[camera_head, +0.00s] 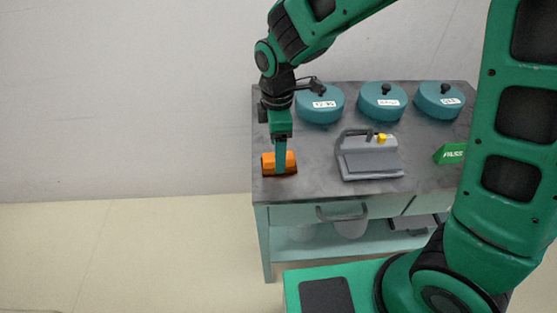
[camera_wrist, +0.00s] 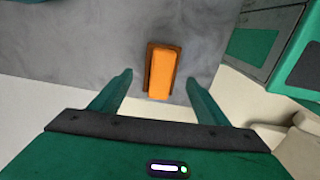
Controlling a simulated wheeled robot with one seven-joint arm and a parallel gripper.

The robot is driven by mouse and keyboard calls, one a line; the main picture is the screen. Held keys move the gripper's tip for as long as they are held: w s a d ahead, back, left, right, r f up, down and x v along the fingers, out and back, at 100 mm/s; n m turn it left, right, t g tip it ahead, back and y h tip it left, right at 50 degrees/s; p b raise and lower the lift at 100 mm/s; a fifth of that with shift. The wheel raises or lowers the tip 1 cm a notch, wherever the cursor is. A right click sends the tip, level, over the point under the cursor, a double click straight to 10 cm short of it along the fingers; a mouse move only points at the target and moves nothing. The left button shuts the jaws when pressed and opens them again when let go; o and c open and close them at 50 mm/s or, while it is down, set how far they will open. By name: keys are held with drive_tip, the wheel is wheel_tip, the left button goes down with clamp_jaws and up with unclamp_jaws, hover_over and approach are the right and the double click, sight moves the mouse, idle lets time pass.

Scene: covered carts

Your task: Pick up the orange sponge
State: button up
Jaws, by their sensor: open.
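The orange sponge (camera_head: 268,163) lies on the cart's grey top (camera_head: 321,142) near its front left corner. It has a dark brown layer or edge. In the wrist view the sponge (camera_wrist: 162,74) lies ahead of the fingertips, between the lines of the two fingers and close to the cart's edge. My gripper (camera_head: 280,170) points down at the sponge in the head view and hides part of it. In the wrist view my gripper (camera_wrist: 160,82) is open, with a finger on each side and nothing between them. Contact with the sponge is not visible.
Three teal lidded pots (camera_head: 320,105) stand along the back of the cart. A grey device (camera_head: 369,158) with a yellow knob sits right of the sponge. A green block (camera_head: 450,154) lies farther right. A drawer handle (camera_head: 342,211) sticks out below the top. Floor left of the cart is clear.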

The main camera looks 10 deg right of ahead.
drive_tip(key=shift+d+f, duration=0.1)
drive_tip(key=shift+f, duration=1.5)
drive_tip(key=c, duration=1.1)
drive_tip(key=shift+c, duration=0.2)
drive_tip(key=shift+r, duration=0.15)
wheel_tip(320, 180, up, 4)
drive_tip(key=shift+r, duration=0.15)
drive_tip(key=s+a+r, duration=0.6)
drive_tip(key=a, duration=0.4)
drive_tip(key=shift+r, duration=0.25)
